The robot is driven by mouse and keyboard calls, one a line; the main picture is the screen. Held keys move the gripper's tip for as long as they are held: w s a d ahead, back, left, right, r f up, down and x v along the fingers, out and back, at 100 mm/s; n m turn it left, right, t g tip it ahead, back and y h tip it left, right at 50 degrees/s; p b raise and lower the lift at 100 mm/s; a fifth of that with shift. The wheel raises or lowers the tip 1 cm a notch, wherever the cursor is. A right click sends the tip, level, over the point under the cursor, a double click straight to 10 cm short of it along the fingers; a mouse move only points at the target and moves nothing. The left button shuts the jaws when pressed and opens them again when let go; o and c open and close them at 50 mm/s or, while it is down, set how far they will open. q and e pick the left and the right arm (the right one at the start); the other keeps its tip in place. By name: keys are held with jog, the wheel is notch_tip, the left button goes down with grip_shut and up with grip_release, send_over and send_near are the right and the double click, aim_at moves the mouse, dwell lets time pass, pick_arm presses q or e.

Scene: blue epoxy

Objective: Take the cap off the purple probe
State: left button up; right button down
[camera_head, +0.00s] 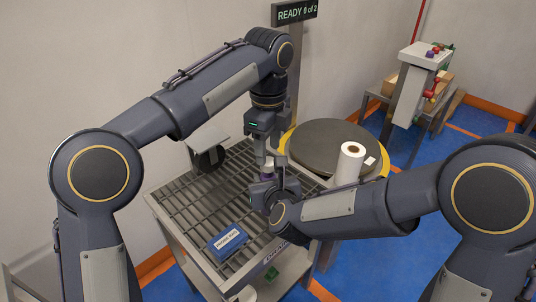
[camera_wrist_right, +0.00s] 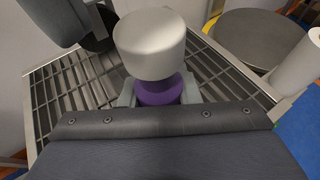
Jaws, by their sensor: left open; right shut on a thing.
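The purple probe (camera_wrist_right: 160,90) stands upright between the fingers of my right gripper (camera_wrist_right: 158,97), which is shut on it. Its pale grey-white cap (camera_wrist_right: 150,45) sits on top of the purple body in the right wrist view. In the head view a little purple of the probe (camera_head: 267,175) shows beside my right gripper, above the slatted rack. My left gripper (camera_head: 266,153) is open and points down close above the probe. In the head view the cap is largely hidden by the grippers.
The slatted metal rack (camera_head: 190,207) carries a blue labelled box (camera_head: 229,242) near its front. A black round part (camera_head: 209,159) stands at its back left. A round grey table with a yellow rim (camera_head: 291,134) holds a white roll (camera_head: 349,164) at right. A sign (camera_head: 295,11) reads "READY 0 of 2".

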aim_at(268, 161)
pick_arm(q)
jog(key=shift+r+n, duration=0.5)
jog(key=shift+r, duration=1.5)
jog(key=shift+f, duration=3.85)
grip_shut()
grip_release()
jog(key=shift+r, duration=3.85)
jog(key=shift+f, duration=3.85)
